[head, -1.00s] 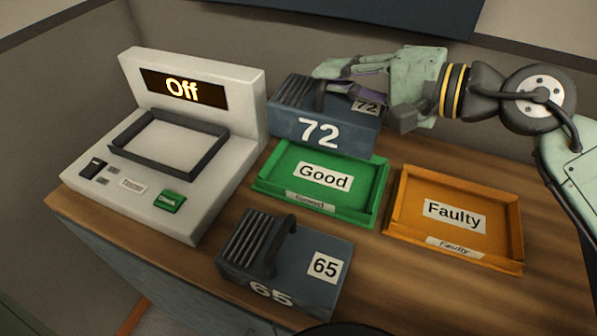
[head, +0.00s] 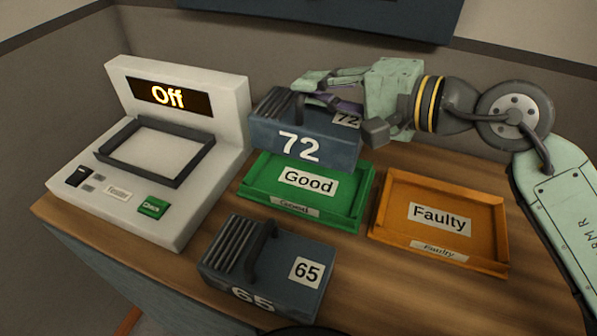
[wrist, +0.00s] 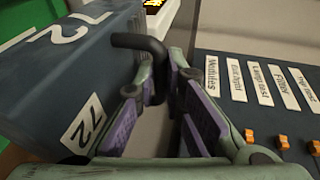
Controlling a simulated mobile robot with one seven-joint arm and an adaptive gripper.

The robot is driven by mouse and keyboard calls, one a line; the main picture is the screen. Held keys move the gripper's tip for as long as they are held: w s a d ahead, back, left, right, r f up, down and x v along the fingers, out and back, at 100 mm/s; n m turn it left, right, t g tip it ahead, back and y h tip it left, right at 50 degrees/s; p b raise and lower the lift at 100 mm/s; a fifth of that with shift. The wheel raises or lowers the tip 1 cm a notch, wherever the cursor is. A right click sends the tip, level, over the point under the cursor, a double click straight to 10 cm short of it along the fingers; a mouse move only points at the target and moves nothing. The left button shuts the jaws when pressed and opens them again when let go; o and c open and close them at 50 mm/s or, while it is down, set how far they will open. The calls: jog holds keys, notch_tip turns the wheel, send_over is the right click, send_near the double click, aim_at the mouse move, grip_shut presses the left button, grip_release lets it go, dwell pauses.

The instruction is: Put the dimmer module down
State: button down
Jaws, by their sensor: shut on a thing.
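The dimmer module 72 (head: 303,147) is a dark blue-grey box with a ribbed left end and white number labels. It hangs over the back part of the green Good tray (head: 350,214), hiding that tray's rear edge. I cannot tell whether it touches the tray. My gripper (head: 312,88) is shut on its black handle, which shows between the fingers in the wrist view (wrist: 143,42). The module's side fills the left of the wrist view (wrist: 65,85). A second module, 65 (head: 275,262), sits on the bench in front of the green tray.
The orange Faulty tray (head: 490,238) stands empty right of the green tray. The white tester (head: 205,130) at left reads "Off"; its dark-framed bay (head: 160,152) is empty. A fader panel (wrist: 240,118) shows at right in the wrist view.

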aim_at(358, 153)
notch_tip(358, 153, down, 9)
jog(key=shift+f+p, duration=0.1)
jog(key=shift+p, duration=1.1)
jog(key=shift+f, duration=0.2)
jog(key=shift+f+b, duration=0.15)
jog(key=shift+b, duration=0.15)
jog(key=c, duration=1.7)
grip_release()
jog(key=shift+r+p, duration=0.3)
jog(key=shift+p, duration=0.15)
jog(key=b+v, duration=0.1)
jog(key=v, duration=0.1)
jog(key=b+v, duration=0.1)
jog(key=v, duration=0.1)
jog(key=b+v, duration=0.1)
jog(key=v, duration=0.1)
jog(key=shift+s+d+f, duration=0.15)
jog(key=shift+d+f, duration=0.05)
jog(key=shift+d, duration=0.05)
jog(key=shift+s+d+r+b, duration=0.25)
jog(key=shift+s+d+b, duration=0.05)
jog(key=shift+d, duration=0.05)
